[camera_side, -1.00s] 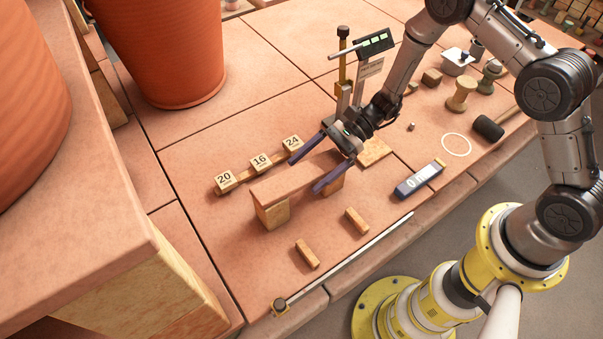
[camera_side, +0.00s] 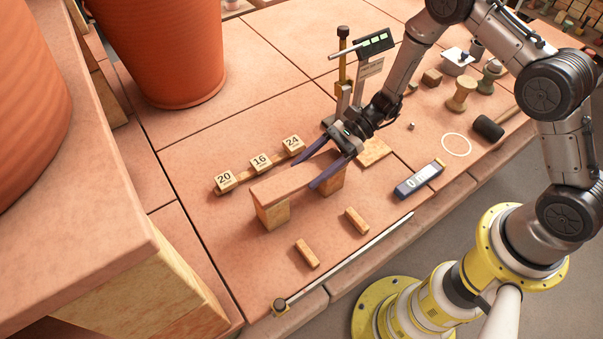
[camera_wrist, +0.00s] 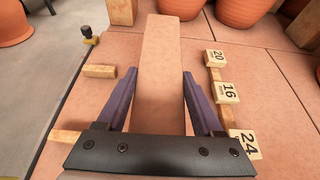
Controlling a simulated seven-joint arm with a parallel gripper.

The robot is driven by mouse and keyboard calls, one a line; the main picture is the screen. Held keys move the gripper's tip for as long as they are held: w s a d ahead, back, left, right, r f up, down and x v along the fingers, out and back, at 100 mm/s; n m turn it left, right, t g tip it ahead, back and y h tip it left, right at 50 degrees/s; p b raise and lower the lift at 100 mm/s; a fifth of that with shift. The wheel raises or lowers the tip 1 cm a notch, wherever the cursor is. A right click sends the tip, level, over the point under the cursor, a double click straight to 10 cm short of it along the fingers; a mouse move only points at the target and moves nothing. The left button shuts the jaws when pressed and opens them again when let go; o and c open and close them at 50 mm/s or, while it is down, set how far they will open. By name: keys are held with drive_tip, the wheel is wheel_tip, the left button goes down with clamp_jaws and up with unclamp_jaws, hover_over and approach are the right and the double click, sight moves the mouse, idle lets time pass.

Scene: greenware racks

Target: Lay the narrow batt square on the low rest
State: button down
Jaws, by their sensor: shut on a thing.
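The narrow batt (camera_side: 290,183) is a long terracotta slab. It lies flat across two upright tan blocks, one under its near-left end (camera_side: 271,216) and one under its right end (camera_side: 334,183). It also shows in the wrist view (camera_wrist: 163,70), running away from me. My gripper (camera_side: 312,167) is shut on the batt near its right end, one purple finger along each long side. The fingers show in the wrist view (camera_wrist: 155,100). Two small low bars, which look like the low rest, lie apart in front on the slab, one left (camera_side: 307,254) and one right (camera_side: 357,220).
Behind the batt, number blocks 20 (camera_side: 225,180), 16 (camera_side: 260,162) and 24 (camera_side: 292,144) stand on a wooden strip. A blue-grey gauge (camera_side: 419,180) lies to the right. A metal rod (camera_side: 345,256) runs along the front edge. A large pot (camera_side: 165,50) stands behind.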

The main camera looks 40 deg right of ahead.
drive_tip(key=shift+r, duration=3.05)
drive_tip(key=shift+w, duration=0.1)
drive_tip(key=s+f, duration=0.4)
drive_tip(key=s, duration=0.1)
drive_tip(key=h, duration=0.1)
hover_over(341, 233)
drive_tip(key=f, duration=0.2)
drive_tip(key=shift+f, duration=2.85)
drive_tip(key=shift+f, duration=0.65)
